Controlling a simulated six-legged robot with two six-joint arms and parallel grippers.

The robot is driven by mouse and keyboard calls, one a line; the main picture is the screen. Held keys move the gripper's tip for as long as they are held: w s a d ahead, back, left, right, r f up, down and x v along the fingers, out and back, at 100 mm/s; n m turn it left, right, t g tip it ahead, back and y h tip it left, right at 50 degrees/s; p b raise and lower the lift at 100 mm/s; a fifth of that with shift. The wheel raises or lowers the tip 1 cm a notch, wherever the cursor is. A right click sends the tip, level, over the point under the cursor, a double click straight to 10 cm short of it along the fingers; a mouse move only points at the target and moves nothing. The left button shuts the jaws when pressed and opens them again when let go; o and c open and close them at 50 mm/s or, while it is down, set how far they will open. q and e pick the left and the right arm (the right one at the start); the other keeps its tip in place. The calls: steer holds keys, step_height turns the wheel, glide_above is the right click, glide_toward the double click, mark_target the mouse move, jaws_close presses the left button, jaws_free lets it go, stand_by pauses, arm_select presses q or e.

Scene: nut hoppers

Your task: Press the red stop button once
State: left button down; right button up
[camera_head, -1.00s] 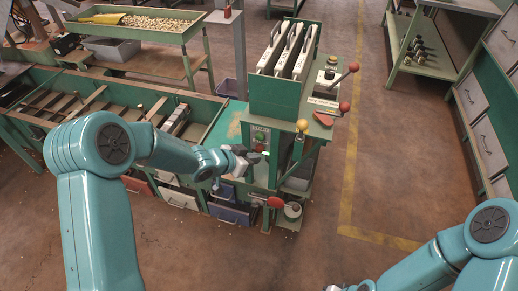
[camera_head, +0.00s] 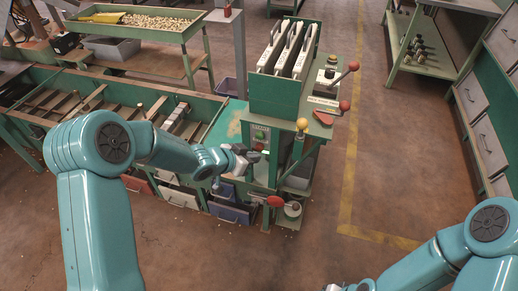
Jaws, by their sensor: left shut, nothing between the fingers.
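The control panel is on the front of the green machine (camera_head: 275,96). A green button (camera_head: 260,136) sits on it, with the small red stop button (camera_head: 259,147) just below. My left gripper (camera_head: 259,155) is shut and empty. Its tips are right at the lower edge of the red button in the picture; I cannot tell whether they touch it. My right gripper (camera_head: 334,288) shows only as a sliver at the bottom edge, so its jaws are hidden.
A yellow knob (camera_head: 302,123) and red-knobbed levers (camera_head: 353,66) stick out at the machine's right. A long sectioned hopper bench (camera_head: 203,100) lies left.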

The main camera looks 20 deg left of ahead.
stand_by(0.8)
arm_select(q)
steer(key=shift+w+p, duration=0.45)
steer(key=shift+w+p, duration=0.5)
stand_by(0.5)
stand_by(0.3)
steer(key=shift+s+b, duration=0.65)
steer(key=shift+s, duration=0.25)
